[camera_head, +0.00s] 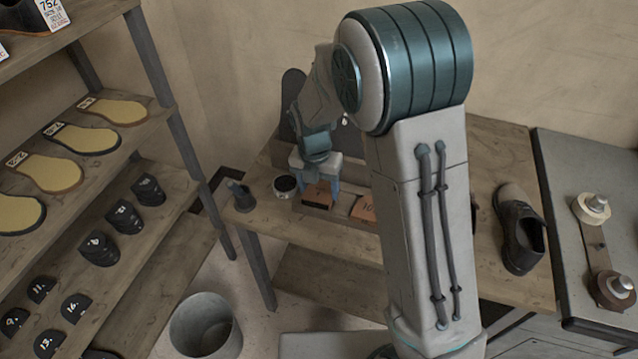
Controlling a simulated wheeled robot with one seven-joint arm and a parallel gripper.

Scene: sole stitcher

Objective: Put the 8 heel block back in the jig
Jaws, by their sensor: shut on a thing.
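My gripper (317,181) is low over the wooden workbench, shut on a brown block with a dark top (318,196). No number is legible on this block. It is at the long wooden holder, seemingly the jig (343,217), left of an orange-brown block (363,208) that appears marked 10. I cannot tell whether the held block rests in its slot or is just above it. My arm hides the right part of the holder and whatever stands there.
A round dark-and-white tin (285,186) and a small dark tool (240,196) stand left of the holder. A black shoe (520,232) lies on the bench at right. Shelves with soles and numbered black heels (98,248) stand at left. A bin (205,327) is on the floor.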

